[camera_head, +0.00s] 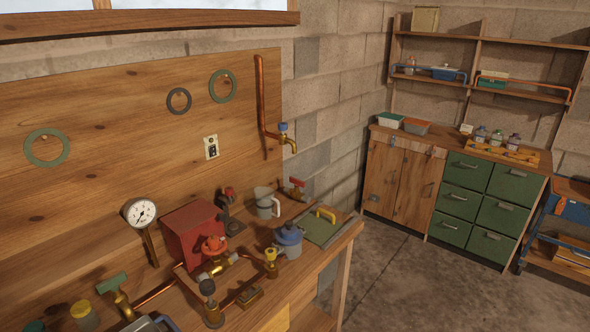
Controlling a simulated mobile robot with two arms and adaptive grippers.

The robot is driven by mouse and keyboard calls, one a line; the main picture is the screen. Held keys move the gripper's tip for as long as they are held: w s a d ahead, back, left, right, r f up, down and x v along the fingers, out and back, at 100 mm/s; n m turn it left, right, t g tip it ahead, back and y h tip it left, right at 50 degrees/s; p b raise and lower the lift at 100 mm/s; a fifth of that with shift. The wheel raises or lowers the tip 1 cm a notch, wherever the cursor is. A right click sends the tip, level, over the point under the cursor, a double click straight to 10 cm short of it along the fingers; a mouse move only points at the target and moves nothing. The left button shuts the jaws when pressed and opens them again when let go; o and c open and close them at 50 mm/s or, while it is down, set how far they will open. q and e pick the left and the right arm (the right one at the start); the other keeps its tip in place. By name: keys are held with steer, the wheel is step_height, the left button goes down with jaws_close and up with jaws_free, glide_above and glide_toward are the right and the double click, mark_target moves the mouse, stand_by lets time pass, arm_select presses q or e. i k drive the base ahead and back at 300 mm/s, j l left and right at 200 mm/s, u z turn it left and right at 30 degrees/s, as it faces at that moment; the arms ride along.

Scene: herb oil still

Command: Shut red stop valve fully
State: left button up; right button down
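A red round handwheel (214,245) sits on a brass valve body (217,264) in the copper pipework on the workbench, in front of a red box. Its degree of opening cannot be told from here. A second red handle (297,182) shows on a small fitting at the back of the bench, near the wall. A small red-topped dark device (230,200) stands right of the red box. Neither of my grippers is in view, and nothing is seen touching the valves.
The red box (192,232), pressure gauge (141,212), green-handled valve (113,284), brass-knobbed valve (271,258), blue-lidded jug (289,240) and clear jug (266,203) crowd the bench. A green board (322,232) lies at its right end. The concrete floor (410,285) right of the bench is clear.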

mark_target(297, 183)
steer(key=i+l+u, duration=0.1)
steer(key=i+l, duration=0.15)
steer(key=i, duration=0.25)
steer(key=i+l+u, duration=0.15)
steer(key=i+l, duration=0.15)
steer(key=i, duration=0.2)
